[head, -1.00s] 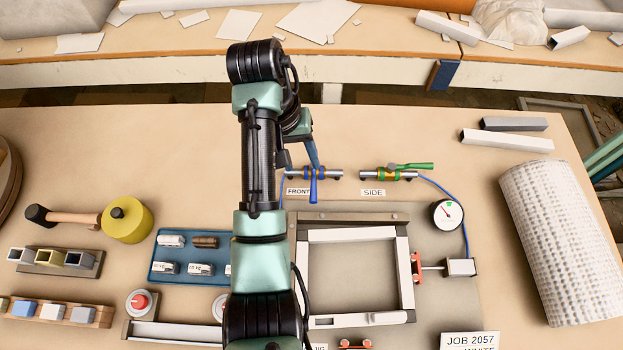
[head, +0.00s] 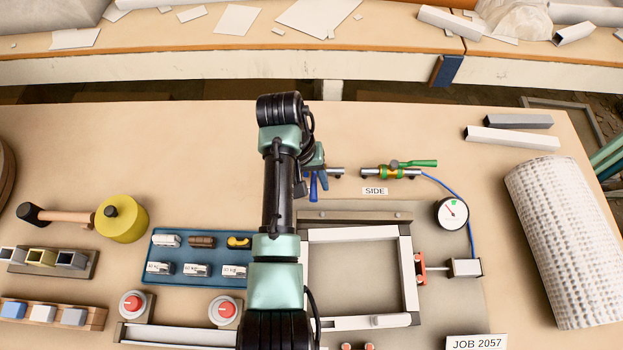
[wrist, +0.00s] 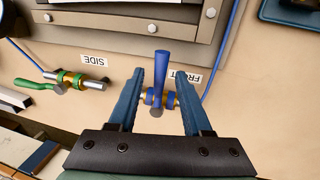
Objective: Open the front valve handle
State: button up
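The front valve's blue handle (head: 313,188) points across its pipe, toward the frame fixture. In the wrist view the handle (wrist: 161,75) stands between my gripper's two blue fingers (wrist: 160,84), with a visible gap on each side. My gripper is open and holds nothing. I cannot tell whether its fingertips are down at the handle's height. The valve's brass and blue body (wrist: 158,99) shows between the fingers. In the head view my gripper (head: 322,172) is over the valve, and my arm hides the FRONT label and much of the valve.
The side valve with its green handle (head: 418,163) sits to the right, its handle along the pipe. A pressure gauge (head: 451,212) and a frame fixture (head: 405,270) lie nearer. A blue tray (head: 200,254) is left of my arm. The bench behind the valves is clear.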

grip_shut()
dwell(1.2)
